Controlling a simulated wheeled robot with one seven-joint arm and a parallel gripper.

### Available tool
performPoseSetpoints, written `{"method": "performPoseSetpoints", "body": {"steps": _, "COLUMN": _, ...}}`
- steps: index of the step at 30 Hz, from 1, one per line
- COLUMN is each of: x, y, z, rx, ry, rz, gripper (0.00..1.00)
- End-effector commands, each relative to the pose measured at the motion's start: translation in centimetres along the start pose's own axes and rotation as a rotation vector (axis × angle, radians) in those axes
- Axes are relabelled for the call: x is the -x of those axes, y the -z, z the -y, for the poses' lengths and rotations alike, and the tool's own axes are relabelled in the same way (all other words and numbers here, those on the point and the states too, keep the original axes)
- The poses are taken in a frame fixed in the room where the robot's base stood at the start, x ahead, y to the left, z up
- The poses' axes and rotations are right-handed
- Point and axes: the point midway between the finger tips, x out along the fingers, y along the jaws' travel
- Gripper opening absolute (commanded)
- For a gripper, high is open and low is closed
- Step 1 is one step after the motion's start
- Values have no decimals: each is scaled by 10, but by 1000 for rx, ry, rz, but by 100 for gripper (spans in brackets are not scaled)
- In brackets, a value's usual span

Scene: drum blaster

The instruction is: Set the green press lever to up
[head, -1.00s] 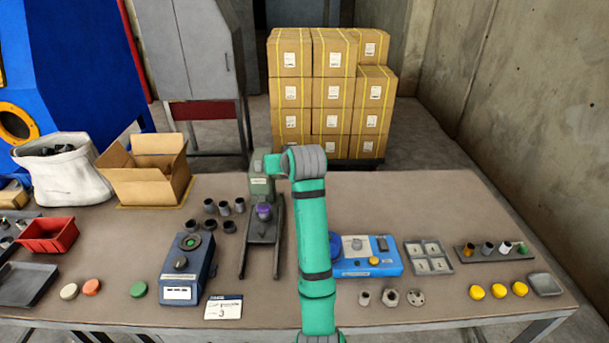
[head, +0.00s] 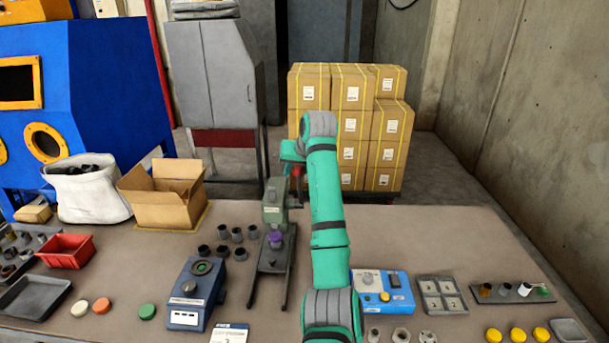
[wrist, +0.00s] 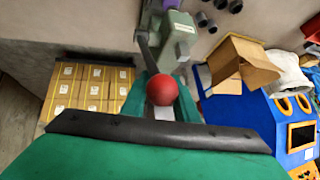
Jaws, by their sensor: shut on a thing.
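The green press (head: 274,207) stands at the back middle of the table, with a purple piece (head: 275,239) under its head. It also shows in the wrist view (wrist: 178,38). Its dark lever (wrist: 149,58) ends in a red ball knob (wrist: 162,90). My gripper (wrist: 161,82) is shut on the red knob, with a green finger on each side of it. In the head view my gripper (head: 295,158) is above and right of the press head. The lever there is mostly hidden by my arm.
A blue-grey device (head: 193,292) stands left of the press, with several dark cups (head: 222,232) behind it. A bright blue box (head: 382,288) is at the right. An open carton (head: 165,200) stands at the back left. Stacked cartons (head: 352,130) are beyond the table.

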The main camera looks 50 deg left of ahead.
Motion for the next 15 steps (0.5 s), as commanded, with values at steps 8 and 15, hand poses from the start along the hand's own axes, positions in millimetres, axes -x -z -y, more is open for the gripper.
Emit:
{"method": "performPoseSetpoints", "body": {"steps": 8, "x": -7, "y": 2, "z": 6, "rx": 0, "ry": 3, "rz": 28, "gripper": 0}}
{"method": "performPoseSetpoints", "body": {"steps": 15, "x": -8, "y": 2, "z": 7, "rx": 0, "ry": 4, "rz": 32, "gripper": 0}}
